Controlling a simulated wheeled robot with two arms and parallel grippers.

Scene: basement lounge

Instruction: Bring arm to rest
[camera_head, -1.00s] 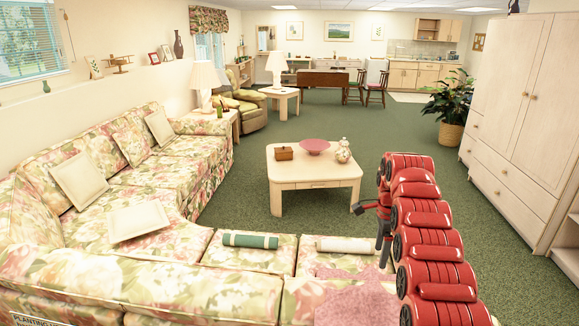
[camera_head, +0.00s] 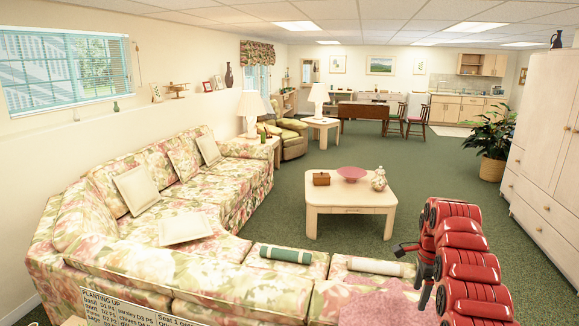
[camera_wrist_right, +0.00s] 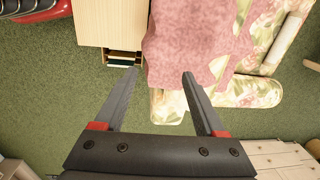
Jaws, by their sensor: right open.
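My left arm and gripper are in neither view.
The floral sofa (camera_head: 225,284) fills the left and front. A sign (camera_head: 120,310) stands at the lower left. A low table (camera_head: 350,196) holds a box, bowl and jar. A wardrobe (camera_head: 550,140) stands at right. Carpet (camera_head: 440,170) between is clear.

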